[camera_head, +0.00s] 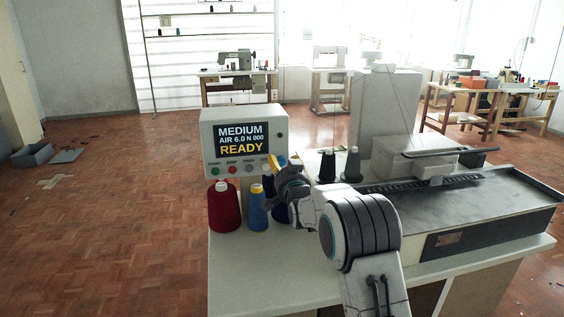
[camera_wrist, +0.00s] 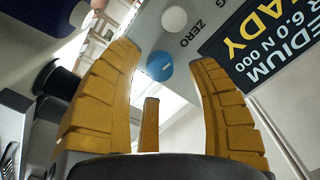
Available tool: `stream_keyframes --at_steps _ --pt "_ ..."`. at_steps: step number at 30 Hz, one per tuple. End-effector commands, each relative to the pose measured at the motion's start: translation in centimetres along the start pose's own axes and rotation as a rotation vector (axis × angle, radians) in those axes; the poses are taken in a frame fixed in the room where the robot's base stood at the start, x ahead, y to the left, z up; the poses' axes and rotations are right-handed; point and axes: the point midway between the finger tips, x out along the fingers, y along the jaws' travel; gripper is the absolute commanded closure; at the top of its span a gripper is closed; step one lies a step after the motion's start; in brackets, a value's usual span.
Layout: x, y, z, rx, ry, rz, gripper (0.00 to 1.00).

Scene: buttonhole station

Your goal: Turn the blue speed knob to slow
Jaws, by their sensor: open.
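The blue speed knob (camera_wrist: 160,66) is a round cap with a light mark, on the grey panel of the control box (camera_head: 205,140). In the wrist view it lies between the yellow fingers of my open gripper (camera_wrist: 166,58), with gaps on both sides. I cannot tell how deep the fingers reach around it. In the head view my gripper (camera_head: 281,166) is at the box's lower right corner and largely covers the knob. The screen (camera_head: 241,140) reads MEDIUM, AIR 6.0 N 000, READY.
A white button (camera_wrist: 174,19) labelled ZERO is close to the knob. Green and red buttons are further left on the box. A red thread cone (camera_head: 224,208) and a blue one (camera_head: 257,212) stand below the panel. Dark cones (camera_head: 353,165) stand to the right.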

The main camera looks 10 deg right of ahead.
Motion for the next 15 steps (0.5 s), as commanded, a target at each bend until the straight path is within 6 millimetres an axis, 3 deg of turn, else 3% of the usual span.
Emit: stream_keyframes --at_steps 6,15 --pt "1.3 0.0 0.0 0.001 0.0 0.0 0.48" --pt "1.8 0.0 0.0 0.001 -0.001 0.001 0.48"
